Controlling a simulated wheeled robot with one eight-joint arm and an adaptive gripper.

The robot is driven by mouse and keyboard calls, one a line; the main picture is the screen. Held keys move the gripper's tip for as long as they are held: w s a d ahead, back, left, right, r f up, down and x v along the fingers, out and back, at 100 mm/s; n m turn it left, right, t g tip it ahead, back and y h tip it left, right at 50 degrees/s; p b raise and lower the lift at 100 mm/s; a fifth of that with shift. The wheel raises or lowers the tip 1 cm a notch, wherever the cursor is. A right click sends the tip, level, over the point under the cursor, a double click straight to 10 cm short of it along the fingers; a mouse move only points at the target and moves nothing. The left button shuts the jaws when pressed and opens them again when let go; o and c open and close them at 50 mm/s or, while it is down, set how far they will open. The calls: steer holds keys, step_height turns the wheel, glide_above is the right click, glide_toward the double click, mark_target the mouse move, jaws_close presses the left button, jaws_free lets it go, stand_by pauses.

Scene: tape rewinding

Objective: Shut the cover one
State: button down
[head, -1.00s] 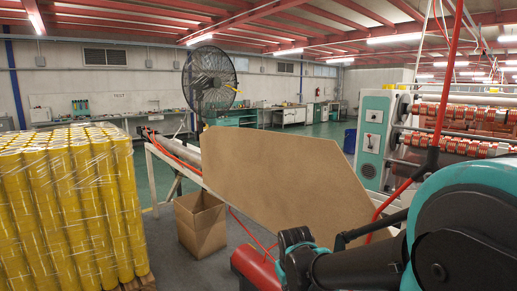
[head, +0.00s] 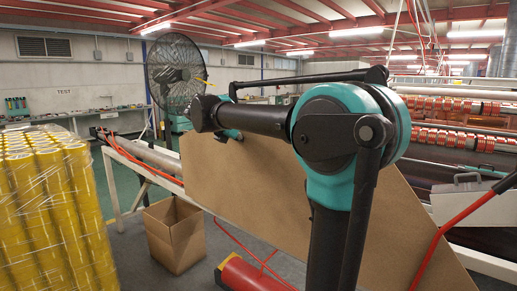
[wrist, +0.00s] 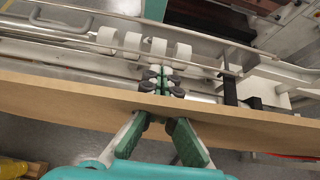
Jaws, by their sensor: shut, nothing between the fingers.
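No part is clearly marked as the cover. A large flat brown board (head: 255,195) stands slanted in the middle of the head view, partly hidden by my arm. In the wrist view the brown board (wrist: 70,103) crosses the picture as a long band. My gripper (wrist: 163,84) is at this board, with its green fingers meeting near its upper edge and nothing seen between them. I cannot tell whether they touch the board. My gripper is not clearly visible in the head view.
An open cardboard box (head: 173,235) stands on the floor before a white-legged frame (head: 125,180). Wrapped yellow rolls (head: 50,210) fill the left. A fan (head: 175,72) stands behind. White rolls (wrist: 133,43) on a rail lie beyond the board. A red hose (head: 455,222) runs at right.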

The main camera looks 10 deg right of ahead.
mark_target(272, 151)
steer(key=shift+w+d+r+x, duration=0.15)
steer(key=shift+d+r+x, duration=0.2)
steer(key=shift+x, duration=1.75)
steer(key=shift+w+d+r+x, duration=0.15)
steer(key=shift+r+x, duration=0.3)
steer(key=shift+x, duration=1.65)
steer(key=shift+w+d+r+x, duration=0.2)
steer(key=shift+r+x, duration=0.2)
steer(key=shift+x, duration=1.7)
steer(key=shift+w+d+r+y, duration=0.15)
steer(key=shift+w+d+y, duration=0.1)
steer(key=shift+d+y, duration=0.1)
